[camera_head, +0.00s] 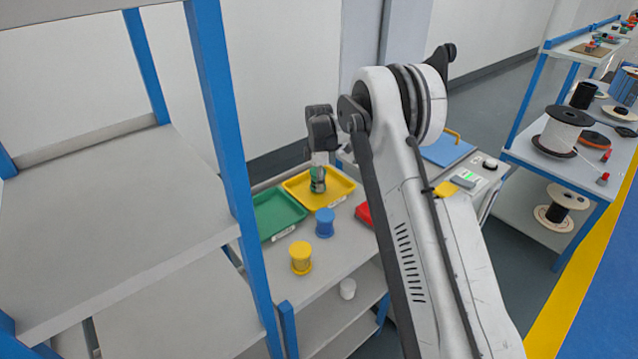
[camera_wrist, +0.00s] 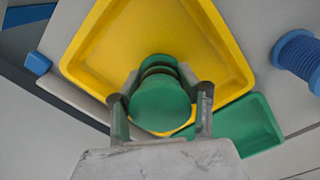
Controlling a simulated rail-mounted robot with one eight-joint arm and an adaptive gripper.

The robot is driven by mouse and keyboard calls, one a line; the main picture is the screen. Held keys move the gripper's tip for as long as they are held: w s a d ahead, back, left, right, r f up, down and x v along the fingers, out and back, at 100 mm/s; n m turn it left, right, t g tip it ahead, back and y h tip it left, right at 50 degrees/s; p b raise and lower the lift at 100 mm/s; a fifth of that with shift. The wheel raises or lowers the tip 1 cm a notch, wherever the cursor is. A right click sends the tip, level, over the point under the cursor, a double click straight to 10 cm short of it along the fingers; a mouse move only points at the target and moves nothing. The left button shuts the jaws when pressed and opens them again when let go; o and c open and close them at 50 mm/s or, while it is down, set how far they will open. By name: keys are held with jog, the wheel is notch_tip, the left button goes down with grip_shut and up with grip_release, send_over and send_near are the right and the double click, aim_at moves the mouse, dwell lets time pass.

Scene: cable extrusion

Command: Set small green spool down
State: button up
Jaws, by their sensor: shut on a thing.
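A small green spool (camera_wrist: 160,102) sits between the two fingers of my gripper (camera_wrist: 160,108) in the wrist view. The fingers are shut on its sides. In the head view the green spool (camera_head: 318,180) shows at the end of my arm, over the front part of the yellow tray (camera_head: 340,187). The yellow tray fills the upper part of the wrist view (camera_wrist: 215,40), behind the spool. I cannot tell whether the spool's base touches the tray.
A green tray (camera_head: 272,214) lies left of the yellow tray. A blue spool (camera_head: 324,222) and a yellow spool (camera_head: 301,257) stand in front. A red tray (camera_head: 363,213) is partly hidden by my arm. A blue-posted shelf (camera_head: 225,130) stands close on the left.

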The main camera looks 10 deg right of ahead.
jog(key=shift+f, duration=0.45)
jog(key=shift+f, duration=0.15)
jog(key=o, duration=1.3)
jog(key=shift+o, duration=0.2)
